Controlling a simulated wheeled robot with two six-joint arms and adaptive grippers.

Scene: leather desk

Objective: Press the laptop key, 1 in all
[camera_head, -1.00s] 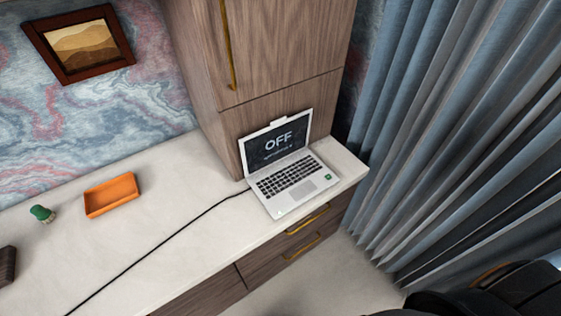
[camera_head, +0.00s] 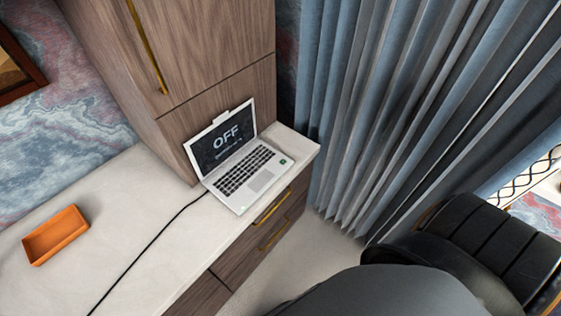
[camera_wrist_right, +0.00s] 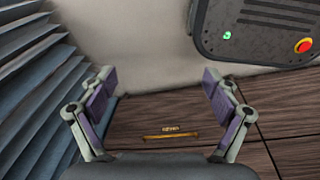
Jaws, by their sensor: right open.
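The open laptop (camera_head: 240,168) stands on the pale desk top near its right end. Its screen (camera_head: 222,137) reads "OFF" with a smaller line below that I cannot read. The black keyboard faces up, and a small green mark (camera_head: 283,161) sits on the right of the laptop's base. My right gripper (camera_wrist_right: 159,76) is open and empty in the right wrist view, over the floor and wooden drawer fronts; the laptop is not in that view. Neither gripper shows in the head view.
An orange tray (camera_head: 56,235) lies on the desk at left. A black cable (camera_head: 150,243) runs from the laptop. Curtains (camera_head: 385,110) hang at right, and a dark chair-like shape (camera_head: 470,240) stands at lower right. A gold drawer handle (camera_wrist_right: 171,136) shows below my right gripper.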

